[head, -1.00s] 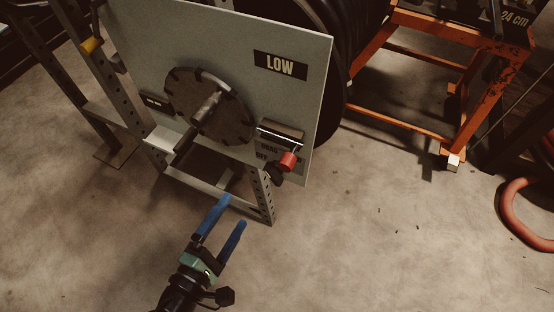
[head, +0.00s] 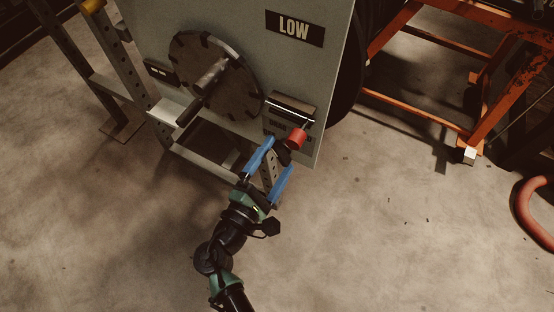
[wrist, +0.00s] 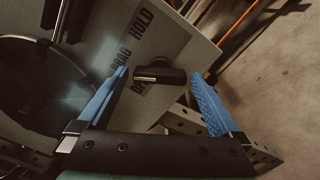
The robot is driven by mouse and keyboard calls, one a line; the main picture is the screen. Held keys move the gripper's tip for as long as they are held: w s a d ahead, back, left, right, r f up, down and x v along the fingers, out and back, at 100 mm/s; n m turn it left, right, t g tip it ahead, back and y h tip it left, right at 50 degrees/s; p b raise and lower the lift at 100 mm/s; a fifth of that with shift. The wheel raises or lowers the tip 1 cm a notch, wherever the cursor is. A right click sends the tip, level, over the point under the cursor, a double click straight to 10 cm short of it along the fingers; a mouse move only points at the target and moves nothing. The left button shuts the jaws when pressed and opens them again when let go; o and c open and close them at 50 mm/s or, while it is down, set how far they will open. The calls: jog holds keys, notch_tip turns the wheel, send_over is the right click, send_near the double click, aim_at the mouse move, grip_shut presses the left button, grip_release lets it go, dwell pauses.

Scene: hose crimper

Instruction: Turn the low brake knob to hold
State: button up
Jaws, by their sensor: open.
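The panel marked LOW (head: 294,28) carries a small black knob (head: 283,156) at its lower right, below a red cylinder (head: 297,138). In the wrist view the black knob (wrist: 160,76) is a short bar with a pale end at left. The plate behind it reads HOLD and DRAG, with a third word partly covered; I cannot tell which mark the knob points to. My gripper (head: 279,155) is open, its blue fingers pointing at the knob. In the wrist view the knob shows between the fingertips, with gaps on both sides; contact is not visible.
A dark notched disc (head: 235,95) with a projecting shaft sits left of the knob. A perforated metal leg (head: 268,174) stands just behind my fingers. An orange frame (head: 425,110) and a red-orange hose (head: 528,215) are at right. The floor between is clear.

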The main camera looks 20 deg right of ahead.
jog(key=shift+w+d, duration=0.15)
jog(key=shift+d, duration=0.1)
jog(key=c, duration=1.2)
jog(key=shift+o, duration=0.2)
